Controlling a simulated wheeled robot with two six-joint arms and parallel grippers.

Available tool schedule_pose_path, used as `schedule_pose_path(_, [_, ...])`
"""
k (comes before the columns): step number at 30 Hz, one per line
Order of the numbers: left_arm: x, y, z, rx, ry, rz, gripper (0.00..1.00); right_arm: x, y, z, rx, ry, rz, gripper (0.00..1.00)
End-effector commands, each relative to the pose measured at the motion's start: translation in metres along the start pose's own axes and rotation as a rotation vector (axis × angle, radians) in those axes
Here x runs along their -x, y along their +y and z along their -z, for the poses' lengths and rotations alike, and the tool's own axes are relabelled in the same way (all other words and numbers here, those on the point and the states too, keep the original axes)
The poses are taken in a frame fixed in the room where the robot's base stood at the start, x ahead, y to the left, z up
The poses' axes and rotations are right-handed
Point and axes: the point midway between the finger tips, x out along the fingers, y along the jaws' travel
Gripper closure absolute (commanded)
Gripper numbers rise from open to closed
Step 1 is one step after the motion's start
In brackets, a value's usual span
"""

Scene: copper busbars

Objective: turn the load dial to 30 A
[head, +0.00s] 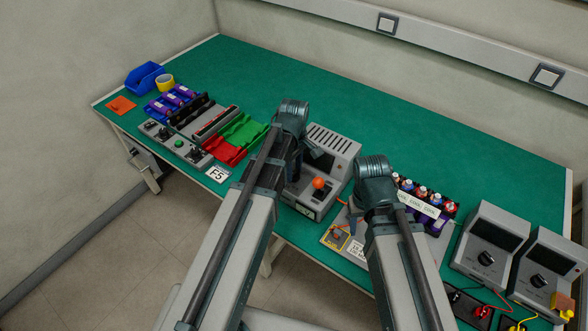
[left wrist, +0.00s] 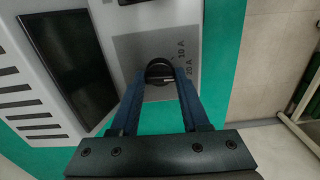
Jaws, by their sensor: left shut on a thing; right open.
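The load dial (left wrist: 159,71) is a round black knob on the grey panel of a grey unit (head: 336,143) with vent slots and a dark screen. My left gripper (left wrist: 160,77) has its two fingers closed on the dial's sides. In the left wrist view, "10 A" and "20 A" are printed right of the dial; any 30 A label is hidden, perhaps behind a finger. A pale mark on the dial faces right, close to 20 A.
An orange ball knob (head: 318,183) stands on the unit's front. Right of my right arm are several bottles (head: 421,192) in a rack and two grey meters (head: 492,240) with cables. Coloured trays (head: 240,132) and a blue bin (head: 145,77) lie left. The green bench (head: 270,75) is clear at the back.

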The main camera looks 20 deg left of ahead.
Motion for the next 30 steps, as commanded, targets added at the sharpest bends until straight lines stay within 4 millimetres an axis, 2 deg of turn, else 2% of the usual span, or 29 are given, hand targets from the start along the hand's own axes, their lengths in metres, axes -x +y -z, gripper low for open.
schedule_pose_path(21, [-0.0001, -0.0004, 0.0, -0.511, 0.0, 0.0, 1.0, -0.0001, 0.0, 0.0, 0.0, 0.0, 0.0, 0.5])
schedule_pose_path(30, [-0.0001, -0.0004, 0.0, -0.639, 0.0, 0.0, 1.0, -0.0001, 0.0, 0.0, 0.0, 0.0, 0.0, 0.5])
